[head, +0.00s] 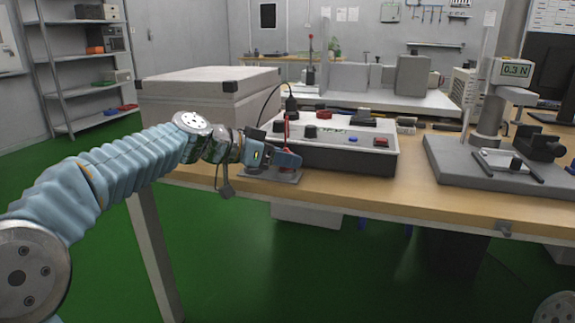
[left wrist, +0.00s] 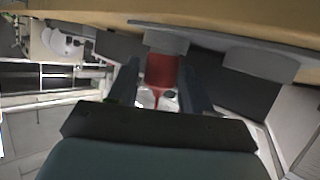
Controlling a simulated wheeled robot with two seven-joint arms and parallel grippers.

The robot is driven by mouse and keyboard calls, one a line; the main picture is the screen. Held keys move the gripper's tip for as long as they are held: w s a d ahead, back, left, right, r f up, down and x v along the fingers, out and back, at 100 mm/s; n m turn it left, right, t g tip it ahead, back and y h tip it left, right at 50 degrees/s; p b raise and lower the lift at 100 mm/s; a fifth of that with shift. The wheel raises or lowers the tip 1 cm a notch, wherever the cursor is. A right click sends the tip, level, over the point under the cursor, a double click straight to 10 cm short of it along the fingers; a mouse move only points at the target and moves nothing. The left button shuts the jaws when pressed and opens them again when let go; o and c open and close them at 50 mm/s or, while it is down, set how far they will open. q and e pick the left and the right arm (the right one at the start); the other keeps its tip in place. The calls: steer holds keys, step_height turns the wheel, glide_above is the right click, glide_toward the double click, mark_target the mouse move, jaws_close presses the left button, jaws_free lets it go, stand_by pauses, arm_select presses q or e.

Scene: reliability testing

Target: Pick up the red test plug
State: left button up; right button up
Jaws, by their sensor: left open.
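The red test plug (left wrist: 161,70) shows in the left wrist view as a red cylinder seated against a grey round base (left wrist: 165,39), with a thin red lead at its other end. My left gripper (left wrist: 159,86) is open, with one dark finger on each side of the plug. I cannot tell whether either finger touches it. In the head view my left gripper (head: 287,158) is low at the table's front edge, over a small grey plate (head: 270,175). It mostly hides the plug there; a thin red lead (head: 286,130) rises above it. My right gripper is not in view.
A white and black instrument box (head: 340,153) with knobs and buttons stands right beside the left gripper. A force tester (head: 490,120) reading 0.3 N stands at the right. A large grey case (head: 205,90) is behind my left arm. Bare wooden tabletop (head: 415,185) lies between box and tester.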

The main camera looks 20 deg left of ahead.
arm_select(q)
steer(key=shift+w+d+f, duration=0.25)
steer(key=shift+w+d, duration=0.15)
steer(key=shift+w, duration=0.05)
steer(key=c, duration=0.8)
steer(key=shift+o, duration=0.2)
